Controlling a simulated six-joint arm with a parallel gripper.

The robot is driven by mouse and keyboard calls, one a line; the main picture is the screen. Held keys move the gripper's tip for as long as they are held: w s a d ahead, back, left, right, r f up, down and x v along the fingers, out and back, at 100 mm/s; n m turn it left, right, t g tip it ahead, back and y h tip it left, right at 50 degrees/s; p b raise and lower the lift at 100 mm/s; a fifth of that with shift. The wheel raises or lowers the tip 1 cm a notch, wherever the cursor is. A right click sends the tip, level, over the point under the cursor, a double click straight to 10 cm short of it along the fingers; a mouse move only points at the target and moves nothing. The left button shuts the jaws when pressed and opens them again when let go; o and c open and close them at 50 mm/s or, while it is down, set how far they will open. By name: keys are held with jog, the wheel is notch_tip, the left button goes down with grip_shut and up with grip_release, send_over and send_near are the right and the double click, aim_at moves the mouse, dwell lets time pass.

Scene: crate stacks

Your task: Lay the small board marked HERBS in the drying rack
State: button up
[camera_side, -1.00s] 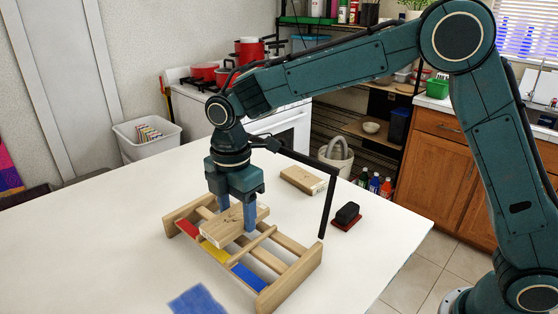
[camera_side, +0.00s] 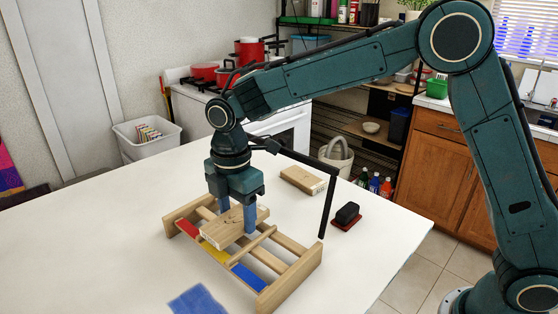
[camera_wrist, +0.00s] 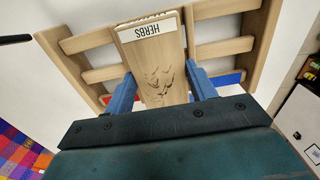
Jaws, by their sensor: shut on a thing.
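The small wooden board (camera_side: 230,230) bears a white label reading HERBS in the wrist view (camera_wrist: 152,62). My gripper (camera_side: 237,218) is shut on the board, with one blue finger at each side of it; the fingers also show in the wrist view (camera_wrist: 160,92). The wooden drying rack (camera_side: 290,279) stands on the white table, with red, yellow and blue strips across its front. The board is over the rack's left part, near the red and yellow strips. I cannot tell whether it touches the rack's slats.
Another wooden block (camera_side: 302,180) lies on the table behind the rack. A black object on a red base (camera_side: 347,215) sits to the right. A blue cloth (camera_side: 198,301) lies in front. The left of the table is clear.

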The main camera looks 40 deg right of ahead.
jog(key=shift+f, duration=0.1)
jog(key=o, duration=1.1)
jog(key=shift+r, duration=0.2)
jog(key=shift+r, duration=3.85)
jog(key=shift+r, duration=0.1)
